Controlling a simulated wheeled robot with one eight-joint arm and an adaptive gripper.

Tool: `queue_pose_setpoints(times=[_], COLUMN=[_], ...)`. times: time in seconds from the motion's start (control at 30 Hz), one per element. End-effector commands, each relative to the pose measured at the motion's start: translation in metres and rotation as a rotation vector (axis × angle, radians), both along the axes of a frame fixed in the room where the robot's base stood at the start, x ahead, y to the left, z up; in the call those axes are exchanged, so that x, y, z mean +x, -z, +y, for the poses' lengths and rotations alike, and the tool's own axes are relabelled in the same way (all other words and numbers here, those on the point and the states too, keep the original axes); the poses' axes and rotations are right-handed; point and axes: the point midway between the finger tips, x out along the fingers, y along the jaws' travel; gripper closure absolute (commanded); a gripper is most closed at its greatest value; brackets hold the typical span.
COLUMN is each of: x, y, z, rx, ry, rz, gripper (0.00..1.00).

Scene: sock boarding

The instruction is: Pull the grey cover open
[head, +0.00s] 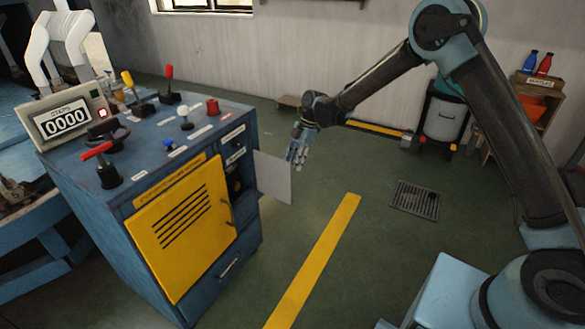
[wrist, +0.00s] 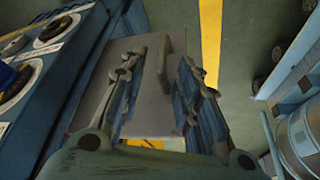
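The grey cover (head: 272,178) is a flat panel standing out from the right side of the blue cabinet's front, beside a dark opening (head: 234,181). In the wrist view the cover (wrist: 97,90) lies beyond my fingers, with a raised grey bar like a handle (wrist: 166,58) near its right edge. My gripper (head: 298,155) is at the cover's upper right, fingers pointing down. In the wrist view my gripper (wrist: 162,88) is open, with the bar showing between its fingers. I cannot tell whether a finger touches the cover.
The blue cabinet (head: 245,255) has a yellow slotted door (head: 190,265) left of the opening, and levers and a counter display (head: 67,119) on top. A yellow floor stripe (head: 315,262) and drain grate (head: 416,200) lie to the right. The floor around the stripe is clear.

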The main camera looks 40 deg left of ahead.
Motion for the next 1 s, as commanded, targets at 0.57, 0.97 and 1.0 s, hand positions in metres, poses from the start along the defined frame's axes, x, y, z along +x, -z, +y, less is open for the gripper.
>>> queue_pose_setpoints(times=[0.57,0.97,1.0], x=[0.031,0.033,0.033], y=[-0.081,-0.084,-0.084], z=[-0.011,-0.011,-0.011], rx=[0.001,0.001,0.001], ry=[-0.001,-0.001,-0.001], rz=[0.001,0.001,0.001], gripper=[0.70,0.70,0.70])
